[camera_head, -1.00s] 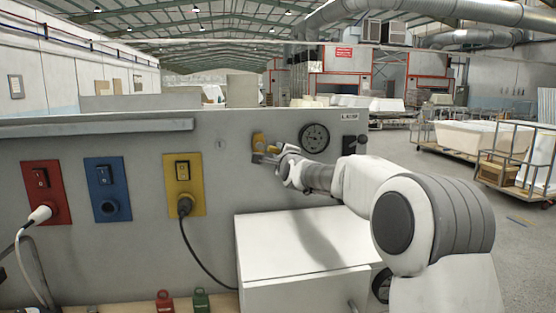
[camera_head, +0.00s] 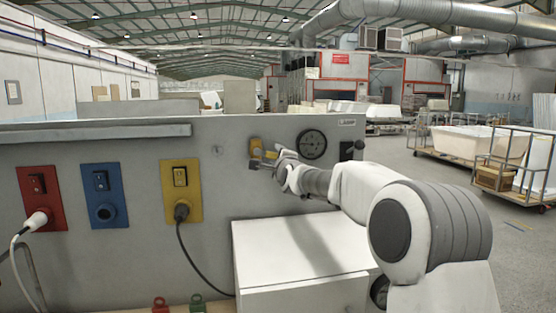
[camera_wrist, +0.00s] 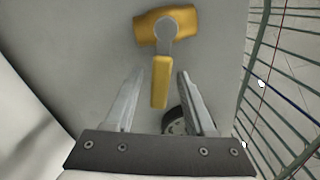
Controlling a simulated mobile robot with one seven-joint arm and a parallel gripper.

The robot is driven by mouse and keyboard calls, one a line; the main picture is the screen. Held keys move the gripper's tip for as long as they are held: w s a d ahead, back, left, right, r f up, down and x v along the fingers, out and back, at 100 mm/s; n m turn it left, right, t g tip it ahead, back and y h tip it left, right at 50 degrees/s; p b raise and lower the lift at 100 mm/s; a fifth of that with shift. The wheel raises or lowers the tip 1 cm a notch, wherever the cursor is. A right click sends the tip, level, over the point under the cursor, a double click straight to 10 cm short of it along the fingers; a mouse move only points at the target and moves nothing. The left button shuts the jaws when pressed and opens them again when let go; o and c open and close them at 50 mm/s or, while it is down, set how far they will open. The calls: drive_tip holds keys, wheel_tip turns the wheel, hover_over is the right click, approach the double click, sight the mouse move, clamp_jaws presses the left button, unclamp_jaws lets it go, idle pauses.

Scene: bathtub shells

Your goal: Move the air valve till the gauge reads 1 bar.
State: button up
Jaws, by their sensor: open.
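The air valve is a yellow body (camera_wrist: 167,27) with a yellow lever handle (camera_wrist: 160,82) on the grey panel. In the wrist view the lever runs from its round pivot down toward my gripper (camera_wrist: 156,85). The lever's end lies between the two open fingers, with gaps on both sides. In the head view the valve (camera_head: 256,145) is just left of my gripper (camera_head: 262,163), which partly covers it. The round black gauge (camera_head: 312,144) is on the panel to the right; its reading is too small to tell. Part of the gauge (camera_wrist: 175,122) shows behind the right finger in the wrist view.
Red (camera_head: 42,197), blue (camera_head: 105,195) and yellow (camera_head: 181,190) socket plates are on the panel at left, with plugs and cables at two. A white box (camera_head: 300,250) stands below my arm.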

drive_tip(key=b+v, duration=0.4)
drive_tip(key=v, duration=1.3)
drive_tip(key=shift+s+b, duration=0.2)
drive_tip(key=shift+b, duration=0.2)
